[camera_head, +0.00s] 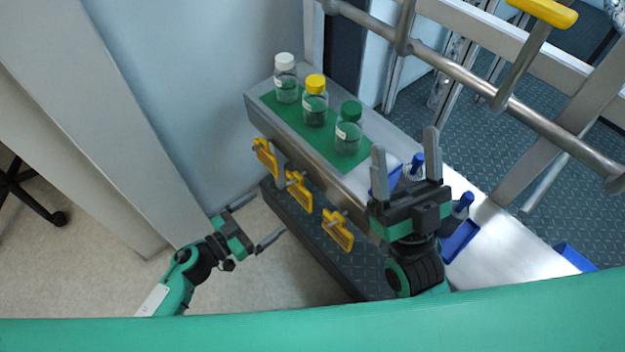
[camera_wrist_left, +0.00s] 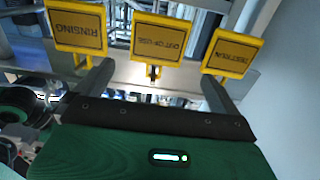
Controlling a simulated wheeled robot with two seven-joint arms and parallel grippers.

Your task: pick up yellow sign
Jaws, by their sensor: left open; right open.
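Three yellow signs hang in a row on the front side of the metal bench: the far one (camera_head: 265,157), the middle one (camera_head: 299,190) and the near one (camera_head: 337,230). In the left wrist view they show as a left sign reading RINSING (camera_wrist_left: 77,30), a middle one apparently reading OUT OF USE (camera_wrist_left: 160,38) and a right one (camera_wrist_left: 232,53) whose text is hard to read. My left gripper (camera_head: 270,215) is open and empty, left of the signs and apart from them. My right gripper (camera_head: 405,140) is open and empty over the bench.
Three bottles with white (camera_head: 285,80), yellow (camera_head: 314,103) and green (camera_head: 348,130) caps stand on a green mat on the bench (camera_head: 257,108). Blue-topped items (camera_head: 463,204) and blue trays (camera_head: 460,242) lie near my right gripper. A metal railing (camera_head: 465,68) runs behind.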

